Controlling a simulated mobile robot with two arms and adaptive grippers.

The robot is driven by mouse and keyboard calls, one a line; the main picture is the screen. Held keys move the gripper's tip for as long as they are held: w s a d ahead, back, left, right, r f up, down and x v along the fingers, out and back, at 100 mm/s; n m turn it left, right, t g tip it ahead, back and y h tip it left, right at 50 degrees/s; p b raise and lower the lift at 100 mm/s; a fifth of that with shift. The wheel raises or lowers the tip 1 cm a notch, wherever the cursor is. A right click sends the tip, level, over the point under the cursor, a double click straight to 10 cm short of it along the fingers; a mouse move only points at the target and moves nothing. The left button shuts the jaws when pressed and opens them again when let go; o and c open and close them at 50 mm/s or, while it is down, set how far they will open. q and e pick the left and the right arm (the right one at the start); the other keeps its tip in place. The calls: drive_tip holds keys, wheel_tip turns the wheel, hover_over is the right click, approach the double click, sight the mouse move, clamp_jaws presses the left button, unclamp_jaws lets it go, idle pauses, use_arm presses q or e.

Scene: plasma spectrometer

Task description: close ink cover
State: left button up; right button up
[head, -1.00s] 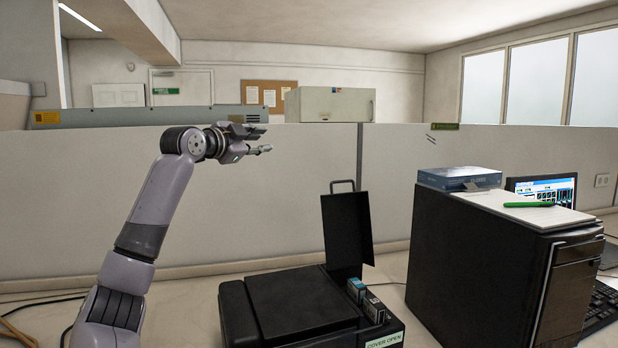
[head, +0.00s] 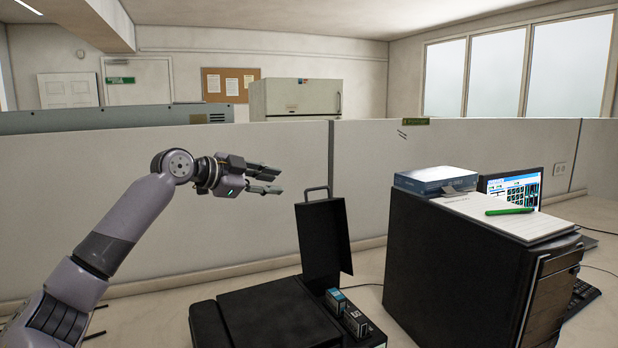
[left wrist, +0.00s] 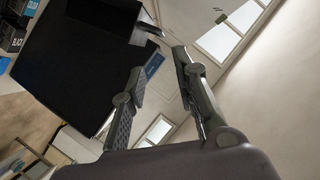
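The black ink cover (head: 322,240) stands upright, raised from the black printer (head: 270,325), with a loop handle (head: 315,191) at its top. Two ink cartridges (head: 345,310) sit exposed beside the foot of the cover. My left gripper (head: 279,181) is open and empty, to the left of the handle at about its height in the head view. In the left wrist view, the open fingers (left wrist: 158,58) are in front of a large black panel, which looks like the cover (left wrist: 75,55). Labelled cartridges (left wrist: 14,30) show at the upper left. My right gripper is not in view.
A black computer tower (head: 465,270) stands right of the printer, with a blue box (head: 435,180), a paper pad and a green pen (head: 508,211) on top. A laptop (head: 513,188) is behind it. A light partition (head: 90,200) runs behind the desk.

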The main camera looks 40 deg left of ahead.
sight(311, 189)
use_arm(q)
drive_tip(key=p+x, duration=0.2)
drive_tip(key=x, duration=0.2)
drive_tip(key=p+x, duration=0.2)
drive_tip(key=x, duration=0.2)
drive_tip(key=p+x, duration=0.2)
drive_tip(key=x, duration=0.2)
drive_tip(key=shift+w+a+p, duration=0.25)
drive_tip(key=shift+a+p, duration=0.1)
drive_tip(key=shift+p, duration=0.05)
drive_tip(key=shift+w+f, duration=0.3)
drive_tip(key=shift+w, duration=0.1)
drive_tip(key=shift+d, duration=0.1)
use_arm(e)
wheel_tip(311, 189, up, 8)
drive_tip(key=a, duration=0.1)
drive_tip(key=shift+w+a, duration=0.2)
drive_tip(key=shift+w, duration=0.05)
use_arm(q)
drive_tip(key=shift+s, duration=0.1)
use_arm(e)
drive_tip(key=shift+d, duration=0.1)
use_arm(q)
clamp_jaws()
